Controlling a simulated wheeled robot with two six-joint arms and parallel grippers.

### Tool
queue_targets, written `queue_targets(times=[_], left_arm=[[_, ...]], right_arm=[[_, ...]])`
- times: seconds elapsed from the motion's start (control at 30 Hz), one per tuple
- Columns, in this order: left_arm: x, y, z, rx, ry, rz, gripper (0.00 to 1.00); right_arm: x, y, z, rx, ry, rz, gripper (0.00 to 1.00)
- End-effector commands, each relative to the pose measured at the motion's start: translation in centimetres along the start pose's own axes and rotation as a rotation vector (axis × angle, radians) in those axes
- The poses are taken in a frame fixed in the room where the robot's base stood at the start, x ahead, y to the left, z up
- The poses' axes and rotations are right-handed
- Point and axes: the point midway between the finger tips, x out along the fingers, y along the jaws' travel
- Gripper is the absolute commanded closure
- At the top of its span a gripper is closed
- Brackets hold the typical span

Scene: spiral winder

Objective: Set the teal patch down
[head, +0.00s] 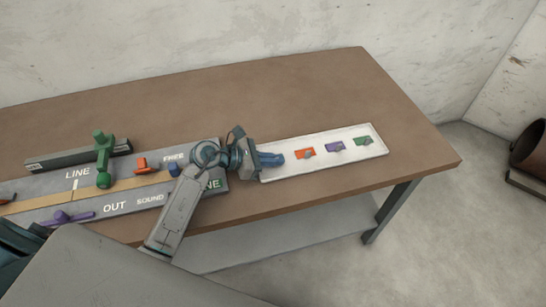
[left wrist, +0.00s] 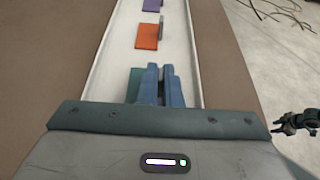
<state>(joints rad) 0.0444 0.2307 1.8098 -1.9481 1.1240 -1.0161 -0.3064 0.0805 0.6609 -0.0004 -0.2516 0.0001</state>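The teal patch (left wrist: 134,84) shows in the left wrist view at the near end of the white tray (left wrist: 189,88), just left of my fingers. My left gripper (left wrist: 160,72) has its blue fingers close together, seemingly on the patch's upright tab, which they mostly hide. In the head view my left gripper (head: 272,160) is low over the left end of the tray (head: 362,155) and hides the patch. I cannot tell whether the patch touches the tray floor. A dark gripper, likely my right (left wrist: 293,122), shows at the right of the wrist view, away from the tray.
Orange (head: 305,153), purple (head: 335,147) and green (head: 363,141) patches lie in a row farther along the tray. A grey labelled board (head: 115,208) with a green handled piece (head: 103,155) lies to the left. The brown table (head: 300,100) is clear behind the tray.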

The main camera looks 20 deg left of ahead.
Motion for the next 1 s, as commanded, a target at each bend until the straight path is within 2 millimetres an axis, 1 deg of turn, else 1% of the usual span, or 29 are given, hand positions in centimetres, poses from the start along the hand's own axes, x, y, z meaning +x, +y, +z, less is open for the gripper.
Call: queue_targets(times=[0.17, 0.27, 0.3, 0.37, 0.4, 0.67, 0.77, 0.87, 1.0], left_arm=[[0.0, 0.0, -0.1, 0.000, 0.000, 0.000, 1.00], [0.2, 0.0, -0.5, 0.000, 0.000, 0.000, 1.00], [0.1, 0.0, -0.3, 0.000, 0.000, 0.000, 0.90], [0.1, 0.0, -0.3, 0.000, 0.000, 0.000, 0.78], [0.1, 0.0, -0.3, 0.000, 0.000, 0.000, 0.74], [0.1, 0.0, -0.2, -0.001, 0.000, 0.000, 0.74], [-0.1, 0.0, 0.2, 0.000, 0.000, 0.000, 0.74], [-1.1, 0.1, -0.2, 0.001, 0.003, 0.001, 0.74], [-3.3, 0.0, -0.3, 0.004, 0.005, 0.000, 0.74]], right_arm=[[0.1, 0.0, 0.0, 0.000, 0.001, 0.000, 0.60], [0.5, -0.1, 0.0, 0.000, 0.001, 0.000, 0.60], [0.4, -0.1, -0.1, 0.000, 0.001, 0.000, 0.60], [0.3, -0.1, -0.1, 0.000, 0.002, 0.000, 0.60], [0.3, -0.1, -0.1, 0.000, 0.002, 0.000, 0.60], [0.2, -0.1, -0.2, 0.000, 0.003, 0.000, 0.60], [-0.2, 0.0, -0.3, 0.000, 0.003, 0.000, 0.60], [0.4, -0.1, -0.2, 0.000, 0.004, 0.000, 0.60], [0.9, -0.1, -0.1, 0.000, 0.002, 0.000, 0.60]])
